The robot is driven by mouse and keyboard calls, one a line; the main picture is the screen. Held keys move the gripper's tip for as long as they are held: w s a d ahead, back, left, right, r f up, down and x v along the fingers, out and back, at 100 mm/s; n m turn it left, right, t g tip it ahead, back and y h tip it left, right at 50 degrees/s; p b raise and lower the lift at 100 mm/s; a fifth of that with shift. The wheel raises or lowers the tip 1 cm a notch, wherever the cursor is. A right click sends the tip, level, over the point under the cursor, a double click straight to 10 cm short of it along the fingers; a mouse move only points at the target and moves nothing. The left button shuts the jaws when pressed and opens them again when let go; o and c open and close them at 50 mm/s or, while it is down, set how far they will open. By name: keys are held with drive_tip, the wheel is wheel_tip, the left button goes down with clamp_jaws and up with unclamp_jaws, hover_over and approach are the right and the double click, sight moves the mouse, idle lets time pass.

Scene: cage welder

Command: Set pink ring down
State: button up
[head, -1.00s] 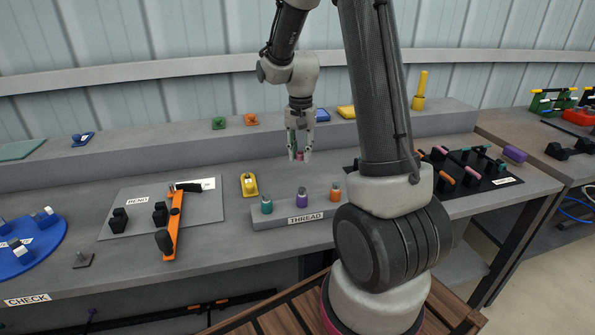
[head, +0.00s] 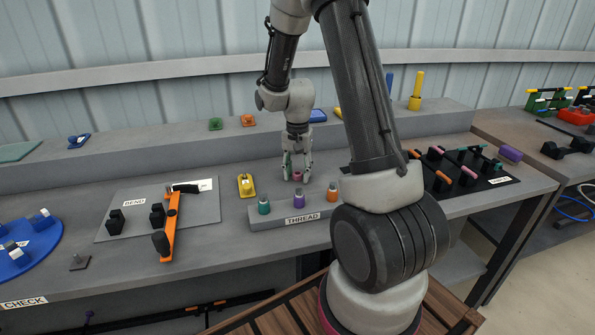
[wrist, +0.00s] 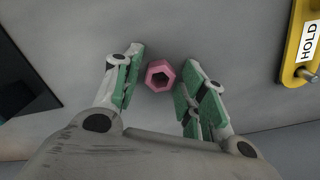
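The pink ring (wrist: 160,75) is a small hexagonal nut-like piece with a dark hole facing the wrist camera. In the wrist view it lies on the grey surface between my two green-padded fingers, with a narrow gap on each side. My gripper (head: 297,179) points down over the bench behind the THREAD block and stands open around the ring. In the head view the ring (head: 297,175) shows between the fingertips, at bench level.
The grey THREAD block (head: 272,221) with teal, purple and orange capped pieces stands in front of my gripper. A yellow HOLD plate (head: 246,186) lies to the left. A raised ledge (head: 180,142) runs behind.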

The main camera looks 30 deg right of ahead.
wheel_tip(320, 180, up, 12)
drive_tip(key=s+a+r+n+t, duration=0.1)
drive_tip(key=s+a+r+n, duration=0.15)
drive_tip(key=s+r, duration=0.4)
drive_tip(key=s+a+r+n+t, duration=0.1)
drive_tip(key=s+r+n, duration=0.2)
drive_tip(key=s+r, duration=0.3)
drive_tip(key=s+a+n+t, duration=0.1)
drive_tip(key=s+n+t, duration=0.1)
drive_tip(key=s, duration=0.9)
drive_tip(key=shift+a+f+n, duration=0.15)
drive_tip(key=shift+a+n, duration=0.15)
drive_tip(key=shift+n, duration=0.55)
drive_tip(key=shift+s, duration=0.1)
